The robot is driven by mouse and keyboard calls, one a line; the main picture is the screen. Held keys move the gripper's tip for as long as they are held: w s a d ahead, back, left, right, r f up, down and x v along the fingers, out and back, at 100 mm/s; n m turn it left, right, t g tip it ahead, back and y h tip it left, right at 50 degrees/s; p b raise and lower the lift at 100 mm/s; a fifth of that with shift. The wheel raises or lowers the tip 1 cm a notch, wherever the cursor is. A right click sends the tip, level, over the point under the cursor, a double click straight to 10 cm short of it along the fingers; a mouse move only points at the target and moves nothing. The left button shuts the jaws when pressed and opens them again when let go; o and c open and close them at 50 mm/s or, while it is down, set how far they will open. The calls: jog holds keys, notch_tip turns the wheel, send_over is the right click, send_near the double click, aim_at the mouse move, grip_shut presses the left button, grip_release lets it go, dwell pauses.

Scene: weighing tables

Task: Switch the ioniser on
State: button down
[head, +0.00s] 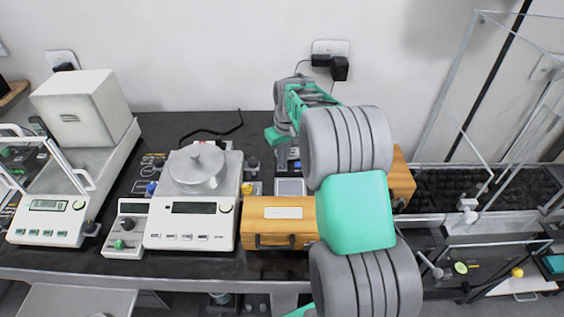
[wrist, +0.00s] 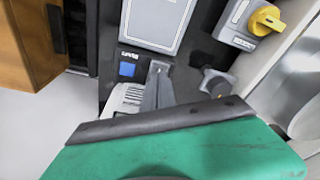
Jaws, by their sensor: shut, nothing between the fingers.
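The device below my gripper has a grey panel, a small blue square (wrist: 127,69) with unreadable print above it, and a vented grille (wrist: 127,98). It may be the ioniser; I cannot read its name. In the head view its grey panel (head: 290,187) shows between the balance and the wooden case. My gripper (wrist: 158,70) is shut and empty, its tip just right of the blue square; I cannot tell whether it touches. In the head view my gripper (head: 282,160) is partly hidden by my arm. The setting of the blue square is unclear.
A yellow rotary knob (wrist: 266,19) and a black knob (wrist: 217,82) lie to the right in the wrist view. The balance (head: 194,210) stands left of the grey panel, the wooden case (head: 276,223) in front. A glass-framed bench (head: 480,226) is at right.

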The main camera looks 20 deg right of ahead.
aim_at(282, 167)
notch_tip(282, 167, up, 6)
jog(key=p, duration=0.3)
jog(key=shift+f, duration=0.25)
